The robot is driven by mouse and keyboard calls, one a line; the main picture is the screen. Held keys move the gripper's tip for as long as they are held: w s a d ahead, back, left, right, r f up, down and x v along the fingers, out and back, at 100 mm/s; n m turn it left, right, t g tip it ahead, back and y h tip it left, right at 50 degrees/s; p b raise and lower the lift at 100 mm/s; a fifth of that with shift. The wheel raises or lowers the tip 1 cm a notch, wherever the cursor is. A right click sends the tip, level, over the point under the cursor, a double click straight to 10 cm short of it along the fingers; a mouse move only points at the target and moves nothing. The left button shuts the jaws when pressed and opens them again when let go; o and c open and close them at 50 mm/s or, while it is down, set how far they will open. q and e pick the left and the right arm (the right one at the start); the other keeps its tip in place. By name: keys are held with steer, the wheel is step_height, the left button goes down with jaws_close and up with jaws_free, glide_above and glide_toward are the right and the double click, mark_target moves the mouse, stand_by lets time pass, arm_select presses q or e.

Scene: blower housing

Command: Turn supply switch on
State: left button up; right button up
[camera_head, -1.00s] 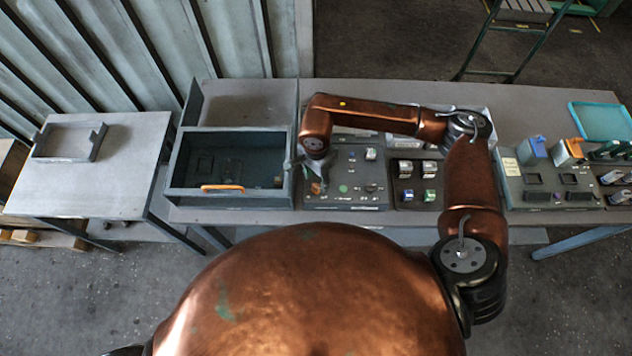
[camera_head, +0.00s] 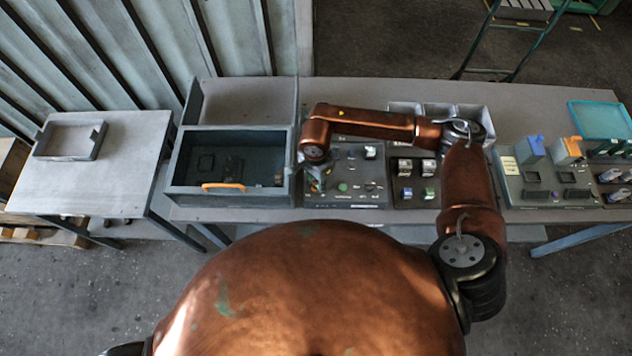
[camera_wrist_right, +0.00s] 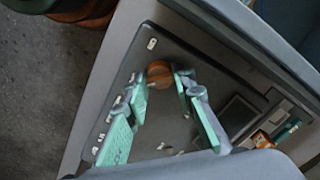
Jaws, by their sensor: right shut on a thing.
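A dark control panel (camera_head: 352,196) lies on the long bench, with a green button and other small controls on its face. My right gripper (camera_head: 315,186) points down over the panel's left part, and its wrist hides that part from above. In the right wrist view, the two green fingers (camera_wrist_right: 162,78) are around a round orange-brown knob (camera_wrist_right: 160,73) on the panel and shut on it. I cannot read any label beside the knob or tell its switch position. My left gripper is not in view.
A dark open box (camera_head: 235,204) with an orange handle stands directly left of the panel. A second panel (camera_head: 430,198) with switches is to its right, with grey bins (camera_head: 404,107) behind. A side table with a shallow tray (camera_head: 62,153) stands at left.

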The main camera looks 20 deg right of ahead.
jaws_close()
steer(key=m+b, duration=0.3)
steer(key=shift+f+b, duration=0.2)
steer(key=shift+b, duration=0.1)
steer(key=m+b, duration=0.3)
steer(key=m, duration=0.2)
steer(key=m+b, duration=0.3)
steer(key=m, duration=0.1)
steer(key=shift+r+m, duration=0.1)
steer(key=shift+m, duration=0.2)
steer(key=m+b, duration=0.1)
steer(key=m, duration=0.4)
steer(key=shift+r+b, duration=0.1)
steer(key=shift+b, duration=0.25)
steer(key=shift+m, duration=0.3)
